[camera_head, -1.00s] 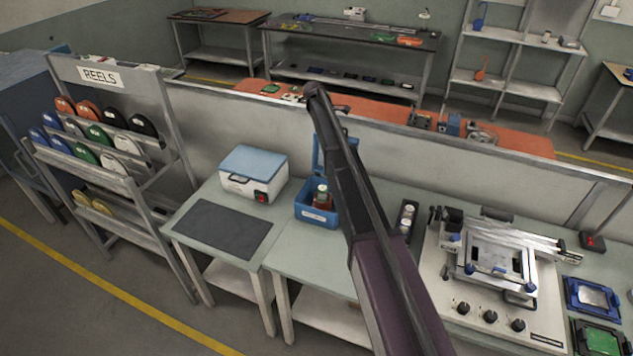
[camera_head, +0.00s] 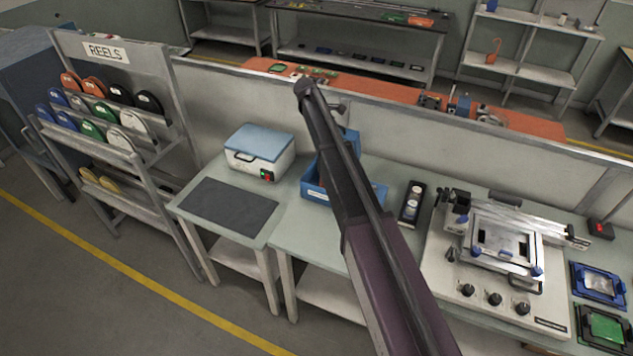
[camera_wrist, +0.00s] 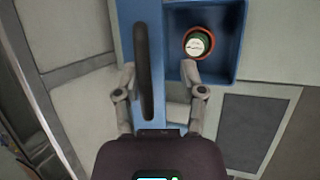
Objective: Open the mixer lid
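A white box with a closed blue lid and a red and green switch, apparently the mixer (camera_head: 259,152), stands at the back of the left bench. Right of it is a blue open-topped box (camera_head: 315,191), its blue lid raised at the back; my arm partly covers it. In the wrist view the blue box (camera_wrist: 238,45) holds a jar (camera_wrist: 198,43) with a green and white top. The raised lid (camera_wrist: 124,30) and a dark bar-like handle (camera_wrist: 143,70) show beside it. My gripper (camera_wrist: 158,72) is open, fingers apart, with the handle between them in the picture; contact is unclear.
A dark mat (camera_head: 228,206) lies in front of the white box. A reel rack (camera_head: 100,130) stands at the left. A narrow dark tray (camera_head: 412,204) and a printer-like machine (camera_head: 495,255) are to the right. A low partition (camera_head: 215,100) runs behind the benches.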

